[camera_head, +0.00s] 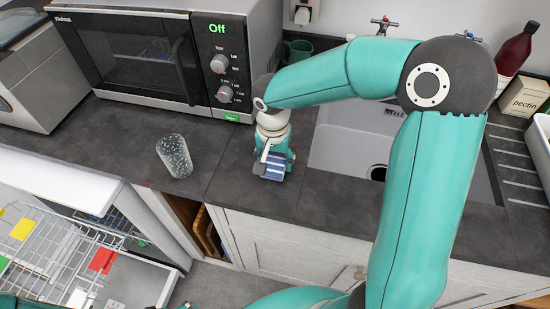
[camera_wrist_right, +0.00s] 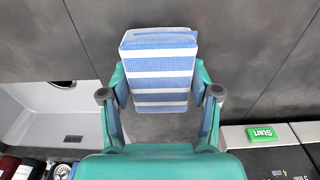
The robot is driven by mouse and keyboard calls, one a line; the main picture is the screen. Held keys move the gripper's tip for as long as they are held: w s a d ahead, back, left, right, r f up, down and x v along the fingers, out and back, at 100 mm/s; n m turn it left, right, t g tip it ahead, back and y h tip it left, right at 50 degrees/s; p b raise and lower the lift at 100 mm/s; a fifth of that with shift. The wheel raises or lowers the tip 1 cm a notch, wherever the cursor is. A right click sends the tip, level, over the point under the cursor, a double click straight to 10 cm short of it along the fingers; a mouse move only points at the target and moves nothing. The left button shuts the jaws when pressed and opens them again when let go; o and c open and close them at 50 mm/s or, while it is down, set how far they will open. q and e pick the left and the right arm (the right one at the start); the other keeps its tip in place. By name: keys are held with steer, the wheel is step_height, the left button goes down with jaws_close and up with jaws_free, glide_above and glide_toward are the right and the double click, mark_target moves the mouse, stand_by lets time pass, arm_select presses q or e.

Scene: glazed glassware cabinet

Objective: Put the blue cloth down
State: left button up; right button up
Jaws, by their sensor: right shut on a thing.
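The blue cloth (camera_head: 269,173) is a folded block with blue and white stripes. My right gripper (camera_head: 273,155) points down over the dark counter, between the speckled glass and the sink, and is shut on the cloth. In the right wrist view the cloth (camera_wrist_right: 160,72) sits between the two teal fingers of the right gripper (camera_wrist_right: 161,80). The cloth is low over the counter; I cannot tell whether it touches it. My left gripper does not show.
A speckled glass (camera_head: 174,156) stands on the counter (camera_head: 225,165) to the left. Behind are a microwave (camera_head: 130,55) and a dark green mug (camera_head: 300,48). The sink (camera_head: 345,150) lies right. An open dishwasher rack (camera_head: 50,250) is at lower left. Counter around the cloth is clear.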

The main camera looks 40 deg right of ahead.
mark_target(273, 162)
steer(key=shift+f, duration=0.15)
steer(key=o, duration=1)
steer(key=r, duration=1.2)
steer(key=shift+s+a+r, duration=0.2)
steer(key=shift+a, duration=0.15)
